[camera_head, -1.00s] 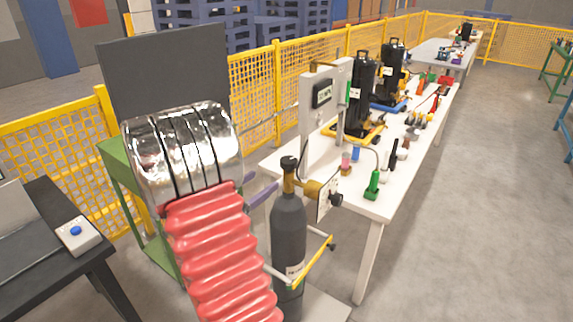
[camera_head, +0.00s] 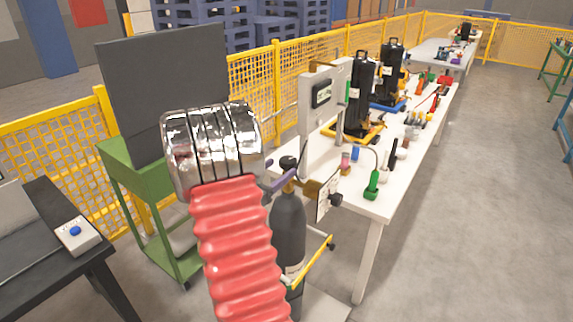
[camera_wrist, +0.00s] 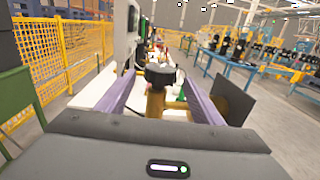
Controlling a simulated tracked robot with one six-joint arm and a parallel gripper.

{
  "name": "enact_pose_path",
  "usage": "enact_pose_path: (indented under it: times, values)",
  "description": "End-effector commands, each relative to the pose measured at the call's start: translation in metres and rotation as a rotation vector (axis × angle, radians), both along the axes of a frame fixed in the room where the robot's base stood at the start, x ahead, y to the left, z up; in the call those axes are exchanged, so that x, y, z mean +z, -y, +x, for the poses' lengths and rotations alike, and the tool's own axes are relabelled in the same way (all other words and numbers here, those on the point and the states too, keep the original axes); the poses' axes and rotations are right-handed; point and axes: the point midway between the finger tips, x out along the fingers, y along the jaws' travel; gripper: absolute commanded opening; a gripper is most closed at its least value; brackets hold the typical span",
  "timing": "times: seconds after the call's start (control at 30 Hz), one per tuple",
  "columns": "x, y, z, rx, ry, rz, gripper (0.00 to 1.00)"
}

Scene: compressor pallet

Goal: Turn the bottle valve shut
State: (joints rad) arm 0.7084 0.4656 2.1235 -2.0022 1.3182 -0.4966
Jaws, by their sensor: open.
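A dark grey gas bottle (camera_head: 289,228) stands upright beside the near end of the white table. Its black valve knob (camera_head: 288,162) sits on top of a brass valve body. In the wrist view the black knob (camera_wrist: 160,74) and the brass body (camera_wrist: 155,103) show between the two purple fingers of my gripper (camera_wrist: 158,88). The fingers are apart, one on each side, and I cannot tell whether either touches the valve. In the head view my gripper (camera_head: 284,176) reaches the valve from the left, with my arm hiding part of the bottle.
The white table (camera_head: 378,202) holds a gauge panel (camera_head: 320,95), black units and small tools. A green cart (camera_head: 130,165) with a dark board stands left. A yellow handle (camera_head: 312,262) is beside the bottle. Yellow fencing (camera_head: 262,75) runs behind. The floor at right is clear.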

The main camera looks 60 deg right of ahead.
Motion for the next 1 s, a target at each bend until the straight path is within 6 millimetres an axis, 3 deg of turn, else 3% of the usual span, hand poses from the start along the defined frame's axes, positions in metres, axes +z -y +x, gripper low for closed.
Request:
enact_pose_path:
  times: [0.2,0.4,0.73,1.0]
  values:
    - [0.0,0.033,-0.007,-0.002,0.0,0.0,0.61]
    - [0.0,0.049,-0.01,0.0,-0.001,0.0,0.61]
    - [0.0,0.05,-0.01,0.002,0.0,0.0,0.6]
    - [0.0,0.05,-0.01,0.002,0.0,0.0,0.41]
